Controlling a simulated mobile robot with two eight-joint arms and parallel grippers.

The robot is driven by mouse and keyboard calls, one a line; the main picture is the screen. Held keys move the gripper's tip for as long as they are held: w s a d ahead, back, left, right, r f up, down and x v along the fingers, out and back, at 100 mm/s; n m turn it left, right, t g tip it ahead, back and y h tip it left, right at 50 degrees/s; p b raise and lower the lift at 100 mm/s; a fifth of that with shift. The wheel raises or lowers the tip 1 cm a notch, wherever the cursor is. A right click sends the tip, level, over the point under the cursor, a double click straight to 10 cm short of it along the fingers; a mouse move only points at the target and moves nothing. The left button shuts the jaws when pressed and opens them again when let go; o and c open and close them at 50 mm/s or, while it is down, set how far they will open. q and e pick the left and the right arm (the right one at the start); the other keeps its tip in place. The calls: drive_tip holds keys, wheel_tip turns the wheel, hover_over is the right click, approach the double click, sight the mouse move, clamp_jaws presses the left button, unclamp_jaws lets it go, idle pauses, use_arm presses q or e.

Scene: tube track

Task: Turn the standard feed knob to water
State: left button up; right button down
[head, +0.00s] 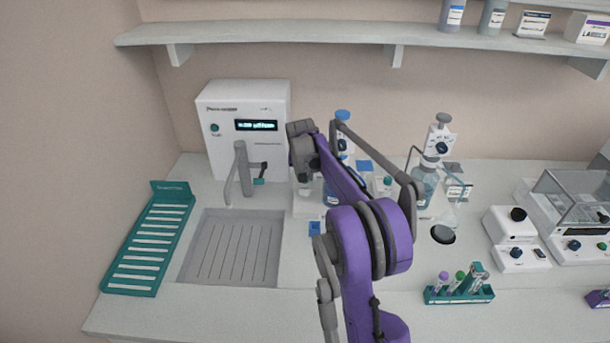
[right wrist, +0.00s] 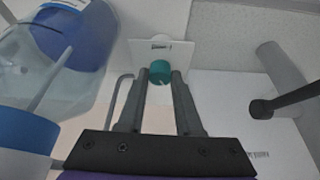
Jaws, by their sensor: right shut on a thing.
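The teal knob (right wrist: 159,70) is in the right wrist view, in front of a white plate (right wrist: 178,52) with a small label. My right gripper (right wrist: 160,78) has its two grey fingers on either side of the knob and is shut on it. The knob's pointer and markings are too small to read, so I cannot tell its setting. In the head view my purple right arm reaches up from the bottom, and its wrist hides the knob. My left gripper is not in view.
A white dispenser unit (head: 243,98) with a display stands behind a grey tap (head: 244,170) and sink (head: 230,248), left of my wrist. A blue-liquid bottle (right wrist: 70,40) is close to the gripper's left. A teal tube rack (head: 459,293) stands at the front right.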

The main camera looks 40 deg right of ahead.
drive_tip(key=m, duration=0.2)
drive_tip(key=m+g, duration=0.1)
drive_tip(key=shift+w+a+r+m+h, duration=0.1)
drive_tip(key=shift+w+m+h, duration=0.1)
drive_tip(key=shift+m+h, duration=0.2)
drive_tip(key=m+g+p, duration=0.1)
drive_tip(key=m+g, duration=0.1)
drive_tip(key=m, duration=0.3)
drive_tip(key=shift+w, duration=0.2)
drive_tip(key=m+g, duration=0.1)
drive_tip(key=m, duration=0.2)
drive_tip(key=shift+p, duration=0.35)
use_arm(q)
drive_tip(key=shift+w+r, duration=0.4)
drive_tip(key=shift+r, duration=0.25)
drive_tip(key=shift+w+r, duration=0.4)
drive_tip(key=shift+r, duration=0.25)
use_arm(e)
drive_tip(key=shift+w+m+g, duration=0.1)
drive_tip(key=shift+m+g, duration=0.5)
drive_tip(key=shift+m, duration=0.6)
drive_tip(key=c, duration=0.6)
unclamp_jaws()
